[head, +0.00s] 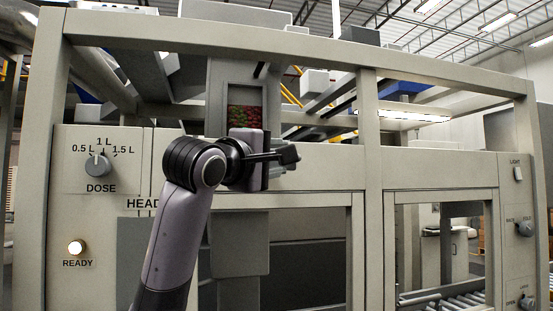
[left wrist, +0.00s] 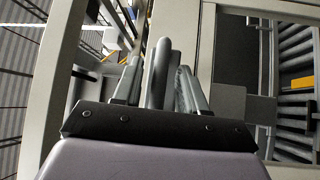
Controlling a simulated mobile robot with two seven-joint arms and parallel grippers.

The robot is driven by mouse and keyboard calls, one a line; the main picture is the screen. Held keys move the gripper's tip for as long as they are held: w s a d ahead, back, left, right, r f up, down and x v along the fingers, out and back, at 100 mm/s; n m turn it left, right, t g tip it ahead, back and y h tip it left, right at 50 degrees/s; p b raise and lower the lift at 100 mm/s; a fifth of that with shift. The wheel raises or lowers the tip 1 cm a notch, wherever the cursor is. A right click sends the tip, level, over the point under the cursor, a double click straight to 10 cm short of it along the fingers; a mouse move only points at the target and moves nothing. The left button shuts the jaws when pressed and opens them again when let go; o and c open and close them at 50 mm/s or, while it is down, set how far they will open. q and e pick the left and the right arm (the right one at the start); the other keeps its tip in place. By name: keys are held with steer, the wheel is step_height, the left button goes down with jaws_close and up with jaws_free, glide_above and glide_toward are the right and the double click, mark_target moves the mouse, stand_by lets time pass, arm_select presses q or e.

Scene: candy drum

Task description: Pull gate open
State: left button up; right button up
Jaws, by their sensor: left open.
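My left gripper (head: 280,168) is in front of the machine, just below the chute window, with its fingers pointing right in the head view. In the left wrist view the gripper (left wrist: 158,88) is open, and a rounded grey bar, which looks like the gate handle (left wrist: 158,70), stands between its fingers. I cannot tell whether the fingers touch it. In the head view a dark bar with a blocky end (head: 289,154) shows at the gripper; it may be the same handle. The gate itself is hidden behind my arm and gripper. My right gripper is not in view.
Red and green candies show in the chute window (head: 244,118). A dose dial (head: 98,164) and a lit ready lamp (head: 77,247) are on the left panel. Frame beams surround the gripper. Rollers (head: 450,300) lie behind the lower right opening.

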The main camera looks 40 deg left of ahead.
arm_select(q)
steer(key=s+b, duration=0.1)
steer(key=s, duration=0.5)
steer(key=shift+s+d+f+b, duration=0.3)
steer(key=shift+s+f+b, duration=0.05)
steer(key=shift+f, duration=0.1)
steer(key=shift+w, duration=0.1)
